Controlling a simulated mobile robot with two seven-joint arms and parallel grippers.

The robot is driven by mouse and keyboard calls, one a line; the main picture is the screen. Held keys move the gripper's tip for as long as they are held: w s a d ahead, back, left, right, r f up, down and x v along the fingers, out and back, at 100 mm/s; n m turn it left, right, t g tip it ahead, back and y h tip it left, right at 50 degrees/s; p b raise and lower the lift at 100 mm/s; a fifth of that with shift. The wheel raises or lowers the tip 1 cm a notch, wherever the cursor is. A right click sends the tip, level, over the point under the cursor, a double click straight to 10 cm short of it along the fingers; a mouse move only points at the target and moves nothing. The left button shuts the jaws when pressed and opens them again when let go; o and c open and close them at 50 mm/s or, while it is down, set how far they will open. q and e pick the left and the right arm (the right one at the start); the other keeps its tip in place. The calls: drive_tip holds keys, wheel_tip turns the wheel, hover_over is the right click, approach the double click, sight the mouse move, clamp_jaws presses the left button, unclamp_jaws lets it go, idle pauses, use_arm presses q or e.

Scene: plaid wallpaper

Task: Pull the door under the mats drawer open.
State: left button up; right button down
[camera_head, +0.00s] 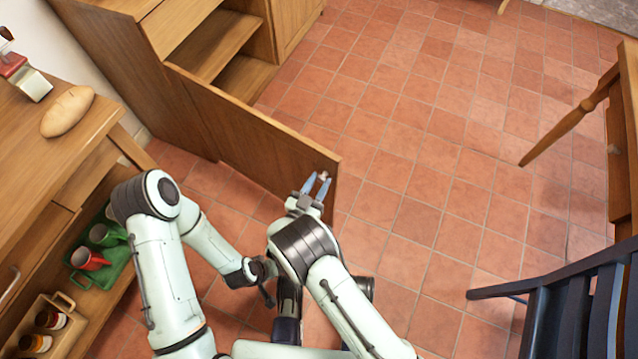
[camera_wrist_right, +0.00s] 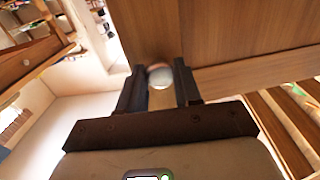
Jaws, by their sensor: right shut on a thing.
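The brown wooden door (camera_head: 255,130) stands swung wide open from the cabinet (camera_head: 170,100) at the upper left of the head view. A small round pale knob (camera_head: 323,175) sits near the door's free end. My right gripper (camera_head: 316,184) is shut on this knob, with one finger on each side. The knob (camera_wrist_right: 160,76) also shows between the dark fingers in the right wrist view. My left gripper (camera_head: 267,295) is low beside my right arm, away from the door; its jaws are unclear. I cannot make out the mats drawer for certain.
Open shelves (camera_head: 212,47) show in the cabinet behind the door. A wooden counter (camera_head: 45,165) with bread (camera_head: 68,111) stands at the left, with cups on a green tray (camera_head: 117,266) below. A dark blue chair (camera_head: 570,310) is at lower right. The tiled floor between is clear.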

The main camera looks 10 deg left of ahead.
use_arm(q)
drive_tip(key=shift+s+a, duration=0.2)
drive_tip(key=shift+s, duration=0.15)
use_arm(e)
drive_tip(key=shift+s+a, duration=0.35)
drive_tip(key=shift+a, duration=0.15)
drive_tip(key=c, duration=0.8)
unclamp_jaws()
drive_tip(key=shift+a, duration=0.1)
use_arm(q)
drive_tip(key=shift+a, duration=0.1)
use_arm(e)
drive_tip(key=shift+d, duration=0.2)
